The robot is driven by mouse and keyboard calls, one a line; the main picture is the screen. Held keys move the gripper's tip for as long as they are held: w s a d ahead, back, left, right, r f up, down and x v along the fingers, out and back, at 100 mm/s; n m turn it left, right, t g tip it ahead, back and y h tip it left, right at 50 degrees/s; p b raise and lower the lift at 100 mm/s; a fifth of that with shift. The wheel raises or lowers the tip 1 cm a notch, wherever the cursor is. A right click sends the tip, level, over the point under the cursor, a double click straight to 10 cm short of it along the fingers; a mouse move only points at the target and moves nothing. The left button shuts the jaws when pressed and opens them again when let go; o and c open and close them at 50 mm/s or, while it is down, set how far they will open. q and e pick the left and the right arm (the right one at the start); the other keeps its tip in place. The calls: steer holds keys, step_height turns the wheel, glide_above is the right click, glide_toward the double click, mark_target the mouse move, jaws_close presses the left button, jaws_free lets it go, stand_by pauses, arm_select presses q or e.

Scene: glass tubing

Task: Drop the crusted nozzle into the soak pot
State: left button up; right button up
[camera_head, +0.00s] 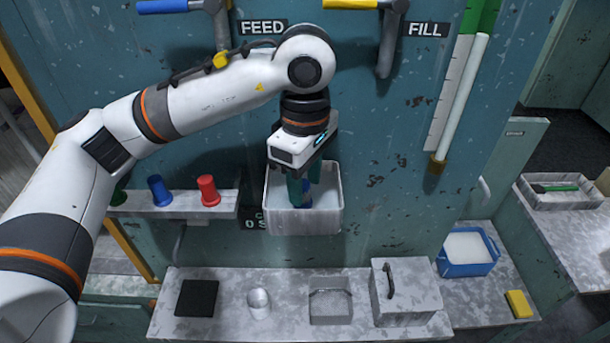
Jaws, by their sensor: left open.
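My left gripper (305,188) points down into a pale, open-topped bin (305,222) on the teal wall. Its teal fingers are open inside the bin's mouth. A small blue piece (307,199) shows low by the fingers, mostly hidden; it may be a nozzle, and I cannot tell whether the fingers touch it. Nozzle-like pieces stand on the left ledge: a green one (120,192) partly behind my arm, a blue one (160,190) and a red one (208,190). I cannot tell which is crusted. No pot is clearly labelled as the soak pot.
The lower counter holds a black pad (197,298), a small metal cup (259,303), a square recess (330,306) and a grey lidded box (405,291). A blue tub (467,252) and yellow sponge (519,304) sit at right. Handled pipes (390,40) jut out above.

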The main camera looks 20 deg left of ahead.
arm_select(q)
steer(key=shift+r, duration=0.1)
steer(key=shift+r+p, duration=0.6)
steer(key=shift+p, duration=0.25)
step_height(320, 180, up, 5)
steer(key=b, duration=0.2)
steer(key=shift+f+b, duration=0.1)
steer(key=shift+b, duration=0.3)
step_height(320, 180, up, 7)
steer(key=b, duration=0.1)
